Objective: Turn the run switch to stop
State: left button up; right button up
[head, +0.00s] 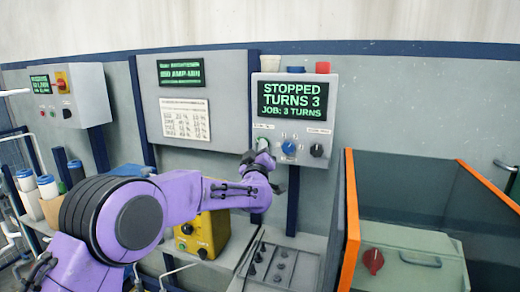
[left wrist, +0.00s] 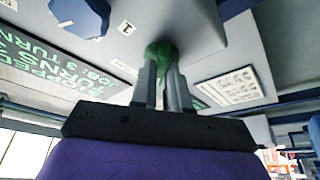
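The grey control box (head: 294,120) on the back panel has a lit display (head: 292,100) reading "STOPPED, TURNS 3, JOB: 3 TURNS". Below it sit a green knob at the left, a blue knob (head: 289,148) in the middle and a black knob (head: 317,150) at the right. My left gripper (head: 262,150) is at the green knob and mostly covers it in the head view. In the left wrist view the green knob (left wrist: 160,49) shows between the fingertips of the left gripper (left wrist: 161,70), which appear closed on it. Its pointer is hidden. My right gripper is out of view.
A second grey box (head: 80,95) with a red and yellow switch hangs at the left.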

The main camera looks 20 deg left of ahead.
pick_arm(q)
jog(key=o, duration=0.3)
jog(key=b+v, duration=0.4)
jog(key=v, duration=0.6)
jog(key=shift+s, duration=0.3)
jog(key=shift+f, duration=0.2)
